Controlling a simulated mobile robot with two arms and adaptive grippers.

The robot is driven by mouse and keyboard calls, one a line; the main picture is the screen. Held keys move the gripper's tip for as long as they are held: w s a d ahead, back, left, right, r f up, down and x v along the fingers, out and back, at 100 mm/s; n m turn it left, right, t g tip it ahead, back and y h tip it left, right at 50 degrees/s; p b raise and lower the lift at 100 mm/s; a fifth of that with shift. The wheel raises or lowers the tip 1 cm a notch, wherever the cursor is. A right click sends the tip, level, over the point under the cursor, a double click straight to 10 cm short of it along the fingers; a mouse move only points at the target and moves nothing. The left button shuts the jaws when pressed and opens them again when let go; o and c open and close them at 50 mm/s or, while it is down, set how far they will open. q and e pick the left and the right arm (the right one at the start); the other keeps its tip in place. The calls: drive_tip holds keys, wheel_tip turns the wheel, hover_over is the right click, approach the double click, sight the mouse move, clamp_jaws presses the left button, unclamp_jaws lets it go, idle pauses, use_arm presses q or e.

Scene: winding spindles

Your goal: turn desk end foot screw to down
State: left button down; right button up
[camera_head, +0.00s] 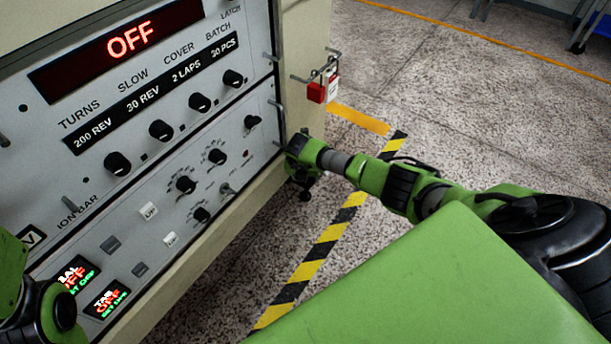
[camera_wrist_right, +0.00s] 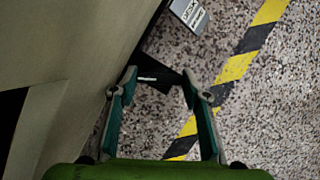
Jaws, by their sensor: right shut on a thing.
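My right gripper (camera_wrist_right: 158,77) reaches down at the lower corner of the grey cabinet; in the wrist view its two fingers close from both sides on a small dark piece (camera_wrist_right: 154,76) with a pale line across it. This piece sits beside the cabinet's base and looks like the foot screw; its shape and turn position are too dark to tell. In the head view my right arm comes in from the right and its end is at the cabinet's far corner. Of my left arm only green and black links show at the lower left; its fingers are out of view.
The cabinet front (camera_head: 130,170) carries knobs, switches and an OFF display. A printed label plate (camera_wrist_right: 189,14) is just beyond the fingers.

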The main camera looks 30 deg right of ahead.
drive_tip(key=o, duration=1.1)
drive_tip(key=shift+r, duration=0.1)
drive_tip(key=shift+s+a+r, duration=0.1)
drive_tip(key=shift+a+r, duration=0.05)
drive_tip(key=shift+r, duration=0.35)
drive_tip(key=shift+v, duration=3.3)
drive_tip(key=shift+s, duration=0.15)
drive_tip(key=shift+c, duration=0.3)
